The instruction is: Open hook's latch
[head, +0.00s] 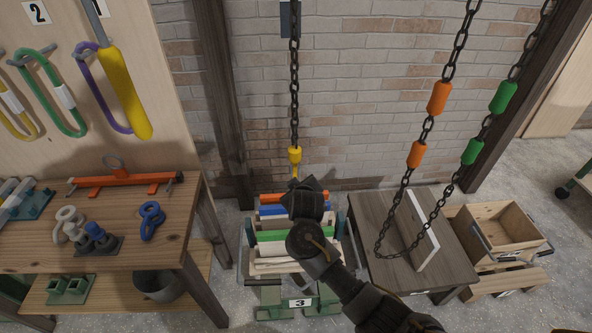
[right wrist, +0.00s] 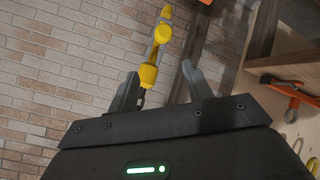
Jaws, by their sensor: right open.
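A yellow hook (right wrist: 162,34) with a yellow sleeve (right wrist: 148,76) shows in the right wrist view, beyond and between the fingers of my right gripper (right wrist: 160,70). The fingers are apart, with a bit of dark chain showing between them. In the head view the yellow sleeve (head: 295,155) hangs at the low end of a dark chain (head: 294,85), just above my right gripper (head: 296,184). My gripper and wrist hide most of the hook there. The latch is too small to make out, and I cannot tell whether the fingers touch anything. My left gripper is not in view.
A wooden workbench (head: 40,245) with an orange bar (head: 125,180) and shackles stands at left. A rack of coloured boards (head: 270,236) lies under my right arm. Chains with orange sleeves (head: 438,98) and green sleeves (head: 503,97) hang at right. A brick wall is behind.

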